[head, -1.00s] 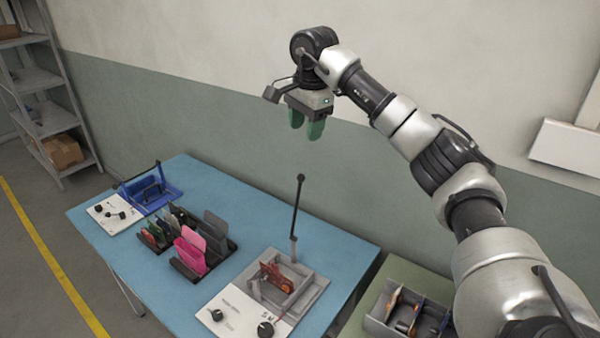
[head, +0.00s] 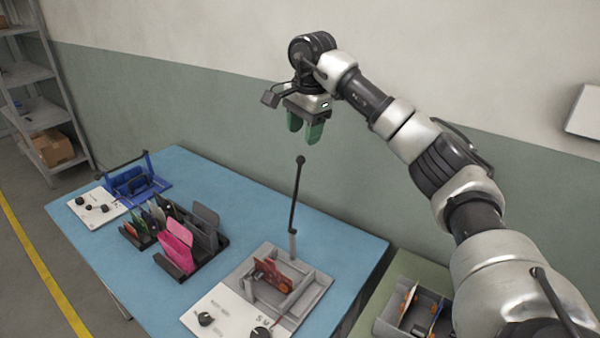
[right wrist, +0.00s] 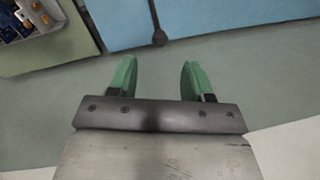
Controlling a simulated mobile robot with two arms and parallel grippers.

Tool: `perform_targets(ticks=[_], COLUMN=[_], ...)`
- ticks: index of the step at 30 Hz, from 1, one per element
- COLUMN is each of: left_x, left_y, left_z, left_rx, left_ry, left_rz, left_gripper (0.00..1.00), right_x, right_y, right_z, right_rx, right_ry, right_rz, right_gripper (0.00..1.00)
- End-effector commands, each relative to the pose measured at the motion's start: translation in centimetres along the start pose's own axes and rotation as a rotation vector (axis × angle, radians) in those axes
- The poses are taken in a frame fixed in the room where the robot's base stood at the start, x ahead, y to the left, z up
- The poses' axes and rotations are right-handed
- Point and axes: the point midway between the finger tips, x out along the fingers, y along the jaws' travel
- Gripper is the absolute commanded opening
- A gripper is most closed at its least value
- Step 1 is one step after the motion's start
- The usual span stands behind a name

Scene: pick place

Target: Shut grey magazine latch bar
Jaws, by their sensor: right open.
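The grey magazine (head: 310,297) stands on the blue table at the front right, with orange-red pieces (head: 272,274) inside it. Its latch bar (head: 296,200) is a thin dark rod with a round knob, standing nearly upright from the magazine's back edge, so it is open. The knob and part of the rod also show at the top of the right wrist view (right wrist: 159,38). My right gripper (head: 304,132) is open and empty, in the air above and close to the knob in the head view, apart from it. My left gripper is not in view.
A blue magazine (head: 150,190) with its own bar stands at the back left. A dark rack (head: 180,262) with pink, grey and green plates is mid-table. A grey bin (head: 388,318) sits on the green table at right. A wall runs behind.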

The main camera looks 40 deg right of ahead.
Motion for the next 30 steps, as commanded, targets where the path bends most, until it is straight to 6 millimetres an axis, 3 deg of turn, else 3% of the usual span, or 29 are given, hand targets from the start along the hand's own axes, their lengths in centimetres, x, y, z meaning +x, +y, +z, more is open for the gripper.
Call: perform_targets(ticks=[3,15,21,30], left_x=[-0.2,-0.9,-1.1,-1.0], left_y=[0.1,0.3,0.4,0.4], left_z=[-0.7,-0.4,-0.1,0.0], left_rx=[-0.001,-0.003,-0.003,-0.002], left_ry=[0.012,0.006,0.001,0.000], left_rz=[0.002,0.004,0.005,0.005], left_gripper=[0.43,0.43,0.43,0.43], right_x=[1.5,8.6,10.1,10.2], right_y=[0.1,0.1,0.1,0.0], right_z=[0.0,0.0,0.0,0.0], right_rx=[0.001,0.001,0.001,0.001], right_ry=[0.000,0.000,0.000,0.000], right_rz=[0.004,0.003,0.001,0.000], right_gripper=[0.50,0.50,0.50,0.49])
